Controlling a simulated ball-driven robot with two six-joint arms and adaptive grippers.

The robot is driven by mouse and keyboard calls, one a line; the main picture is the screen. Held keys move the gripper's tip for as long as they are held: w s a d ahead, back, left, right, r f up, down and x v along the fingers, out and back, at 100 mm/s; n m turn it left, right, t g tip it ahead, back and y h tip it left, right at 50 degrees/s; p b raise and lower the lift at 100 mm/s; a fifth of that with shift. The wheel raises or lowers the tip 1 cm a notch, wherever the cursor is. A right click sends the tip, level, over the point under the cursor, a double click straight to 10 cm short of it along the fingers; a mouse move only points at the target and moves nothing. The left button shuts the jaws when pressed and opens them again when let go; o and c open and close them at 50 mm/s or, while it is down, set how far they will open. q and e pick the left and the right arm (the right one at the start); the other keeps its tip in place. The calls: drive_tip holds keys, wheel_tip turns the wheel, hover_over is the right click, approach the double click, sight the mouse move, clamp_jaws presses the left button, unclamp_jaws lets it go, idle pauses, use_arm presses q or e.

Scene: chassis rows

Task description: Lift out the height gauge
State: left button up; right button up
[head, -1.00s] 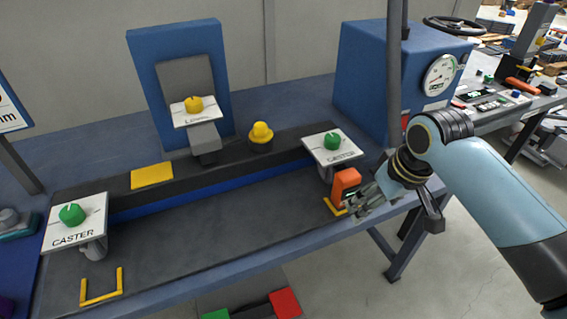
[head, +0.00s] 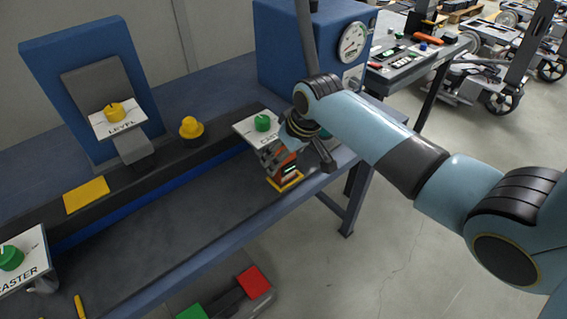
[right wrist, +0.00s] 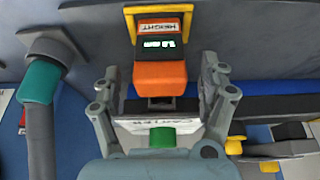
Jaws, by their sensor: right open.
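The height gauge (head: 289,170) is a small orange block with a lit green display. It stands in a yellow corner bracket (head: 290,184) at the right end of the bench. In the right wrist view the gauge (right wrist: 160,76) carries a HEIGHT label and sits against its yellow frame (right wrist: 187,28). My right gripper (right wrist: 160,82) is open, with one finger on each side of the gauge. In the head view the right gripper (head: 283,158) partly covers the gauge. I cannot tell whether the fingers touch it. My left gripper is not in view.
A CASTER plate with a green knob (head: 262,124) stands right beside my right gripper. Another CASTER plate (head: 22,262) is at left. A LEVEL plate (head: 117,122), yellow button (head: 191,128) and blue gauge box (head: 290,50) stand behind. The bench middle (head: 170,215) is clear.

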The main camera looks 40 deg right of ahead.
drive_tip(key=shift+x, duration=0.9)
drive_tip(key=shift+r, duration=0.2)
drive_tip(key=c, duration=1.6)
